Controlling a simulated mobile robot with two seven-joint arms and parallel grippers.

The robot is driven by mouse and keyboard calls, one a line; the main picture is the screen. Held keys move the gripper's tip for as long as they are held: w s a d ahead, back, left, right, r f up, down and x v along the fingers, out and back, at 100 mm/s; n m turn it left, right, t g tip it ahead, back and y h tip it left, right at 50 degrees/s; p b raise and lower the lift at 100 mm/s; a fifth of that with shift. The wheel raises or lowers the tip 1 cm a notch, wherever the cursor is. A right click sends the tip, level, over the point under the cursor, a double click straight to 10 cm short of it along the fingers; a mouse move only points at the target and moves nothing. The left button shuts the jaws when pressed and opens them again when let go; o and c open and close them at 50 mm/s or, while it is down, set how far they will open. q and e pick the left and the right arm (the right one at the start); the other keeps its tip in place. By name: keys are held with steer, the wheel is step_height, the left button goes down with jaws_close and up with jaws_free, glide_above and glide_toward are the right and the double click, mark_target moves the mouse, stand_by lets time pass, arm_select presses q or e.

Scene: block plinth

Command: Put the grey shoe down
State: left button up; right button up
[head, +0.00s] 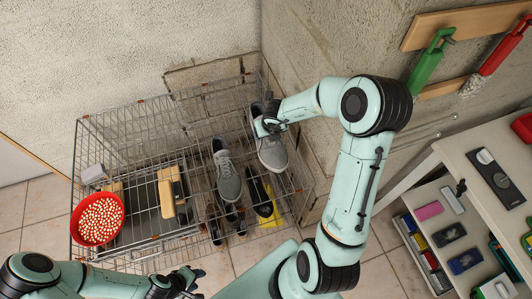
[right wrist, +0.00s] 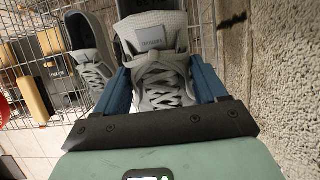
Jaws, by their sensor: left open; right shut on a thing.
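The grey shoe (head: 271,154) with white laces is at the right end of a wire rack (head: 130,115). My right gripper (head: 270,124) is shut on it. In the right wrist view the shoe (right wrist: 160,72) sits between the two blue fingers of the right gripper (right wrist: 163,85). I cannot tell whether its sole touches the rack. A second grey shoe (head: 228,177) lies to its left on the rack, apart from the gripper; it also shows in the right wrist view (right wrist: 88,55). My left gripper (head: 188,279) is open and empty at the bottom, in front of the rack.
A red bowl of small pale balls (head: 98,219) and a wooden-topped brush (head: 172,192) are at the rack's left. Darker shoes (head: 262,196) show lower down. A concrete wall (head: 325,45) stands close on the right. A shelf unit with several items (head: 470,160) is at far right.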

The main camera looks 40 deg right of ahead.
step_height(320, 180, down, 6)
steer(key=shift+w, duration=0.1)
step_height(320, 180, down, 8)
steer(key=b, duration=0.2)
steer(key=shift+f+b, duration=0.25)
steer(key=shift+b, duration=0.15)
steer(key=shift+r, duration=0.2)
steer(key=shift+w+f, duration=0.1)
steer(key=shift+f, duration=0.1)
steer(key=o, duration=1.1)
steer(key=shift+f, duration=0.1)
steer(key=shift+c, duration=0.2)
steer(key=shift+o, duration=1.2)
arm_select(q)
steer(key=shift+g, duration=0.3)
steer(key=s+f, duration=0.3)
steer(key=s, duration=0.1)
steer(key=shift+f, duration=0.4)
